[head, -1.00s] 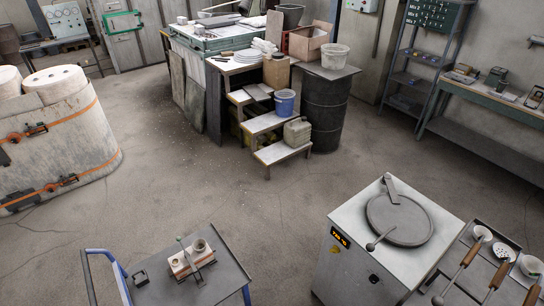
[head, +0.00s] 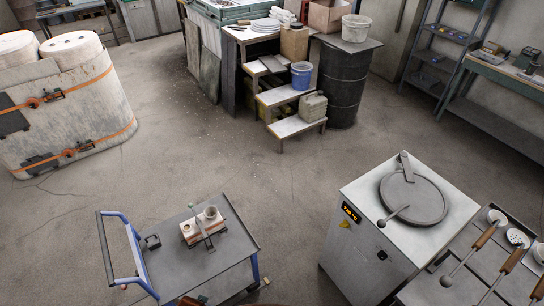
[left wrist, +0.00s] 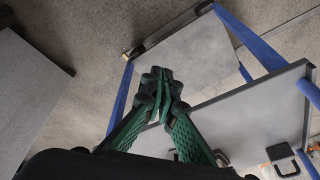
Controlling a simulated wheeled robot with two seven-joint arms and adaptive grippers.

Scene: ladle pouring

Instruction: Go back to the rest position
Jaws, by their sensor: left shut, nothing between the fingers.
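My left gripper (left wrist: 160,82) shows in the left wrist view with its green-padded fingers together and nothing between them. Behind it in that view is the blue-framed cart (left wrist: 258,118), with its grey shelves. I cannot make out the left gripper clearly in the head view; only a small dark shape shows at the bottom edge. My right gripper is in neither view.
In the head view, the cart (head: 222,263) carries a small mould block (head: 190,233). A furnace (head: 350,262) with a round lid (head: 414,200) stands right of it. Ladles (head: 462,262) lie on a side table at far right. Open floor lies between cart and steps (head: 297,127).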

